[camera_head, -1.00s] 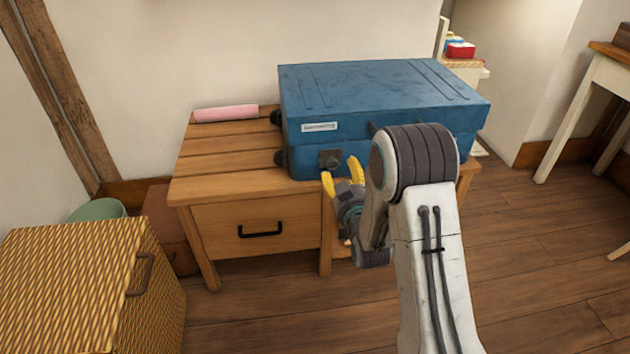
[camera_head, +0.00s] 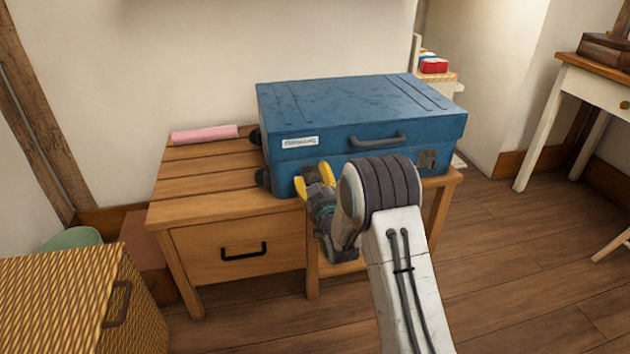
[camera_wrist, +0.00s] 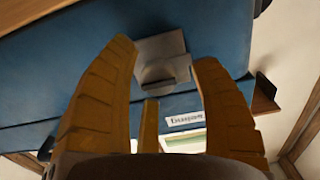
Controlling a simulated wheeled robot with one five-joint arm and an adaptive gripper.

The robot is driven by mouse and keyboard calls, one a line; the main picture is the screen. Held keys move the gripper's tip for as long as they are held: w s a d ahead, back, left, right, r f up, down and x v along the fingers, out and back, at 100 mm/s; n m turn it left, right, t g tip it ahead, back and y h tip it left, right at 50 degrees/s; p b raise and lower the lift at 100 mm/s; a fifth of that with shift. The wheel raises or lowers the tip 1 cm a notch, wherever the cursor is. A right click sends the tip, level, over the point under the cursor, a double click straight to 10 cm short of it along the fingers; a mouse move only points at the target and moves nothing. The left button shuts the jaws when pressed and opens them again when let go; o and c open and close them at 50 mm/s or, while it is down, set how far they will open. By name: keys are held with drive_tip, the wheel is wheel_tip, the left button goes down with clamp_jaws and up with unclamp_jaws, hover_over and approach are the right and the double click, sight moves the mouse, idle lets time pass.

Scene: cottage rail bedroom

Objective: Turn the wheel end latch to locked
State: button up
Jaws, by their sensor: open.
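The blue suitcase (camera_head: 365,110) lies flat on the wooden bench. Its wheel end, with dark wheels (camera_head: 262,177), is at the left in the head view. The wheel end latch (camera_wrist: 174,46), a grey square plate with a rounded knob, shows in the wrist view between my fingers. In the head view my gripper covers it. My gripper (camera_head: 313,177) is open at the suitcase's front face, its yellow fingers on either side of the latch. I cannot tell whether they touch the knob, nor clearly how it is turned. A second latch (camera_head: 427,160) is at the right end.
The suitcase has a handle (camera_head: 377,139) and a white label (camera_head: 300,141) on its front. The wooden bench (camera_head: 200,190) carries a pink roll (camera_head: 205,134). A wicker basket (camera_head: 80,300) stands at the front left. The floor on the right (camera_head: 510,260) is clear.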

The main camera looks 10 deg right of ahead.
drive_tip(key=shift+w, duration=0.15)
drive_tip(key=shift+r, duration=0.1)
clamp_jaws()
idle(0.5)
